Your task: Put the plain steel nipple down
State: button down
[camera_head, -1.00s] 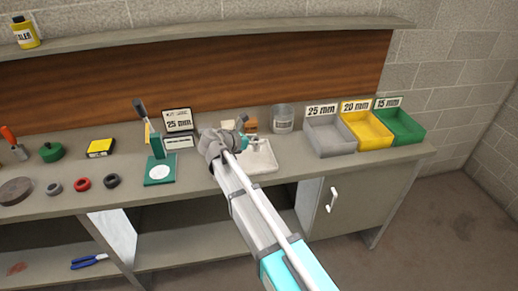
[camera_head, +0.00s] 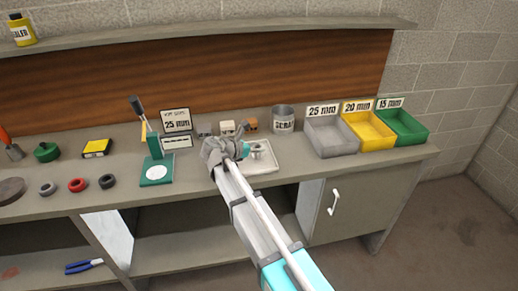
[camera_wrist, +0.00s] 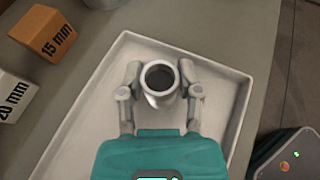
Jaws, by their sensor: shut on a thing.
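The plain steel nipple (camera_wrist: 160,84) stands upright between my gripper's fingertips in the wrist view, a short grey tube with its open end up. My gripper (camera_wrist: 161,91) is shut on it, one finger on each side. Both are over the white tray (camera_wrist: 226,88), low inside its rim; I cannot tell whether the nipple touches the tray floor. In the head view the nipple (camera_head: 258,148) shows small at the tray (camera_head: 262,168), and my gripper (camera_head: 249,149) is partly hidden by my own wrist.
An orange 15 mm block (camera_wrist: 43,33) and a white 20 mm block (camera_wrist: 14,97) stand beside the tray. A metal can (camera_head: 283,119) is behind it. Grey (camera_head: 332,139), yellow (camera_head: 368,132) and green (camera_head: 402,127) bins are to the right. A green press-like stand (camera_head: 156,170) is left.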

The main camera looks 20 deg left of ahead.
jog(key=shift+f, duration=0.15)
jog(key=shift+c, duration=1.5)
grip_release()
jog(key=shift+s+a+r, duration=0.1)
jog(key=shift+r, duration=0.2)
jog(key=p+v, duration=0.4)
jog(key=v, duration=0.6)
jog(key=shift+s+a+r, duration=0.1)
jog(key=shift+s+r, duration=0.1)
jog(key=shift+s+a+r+p, duration=0.15)
jog(key=shift+s+a+p, duration=0.15)
jog(key=shift+s+p, duration=0.15)
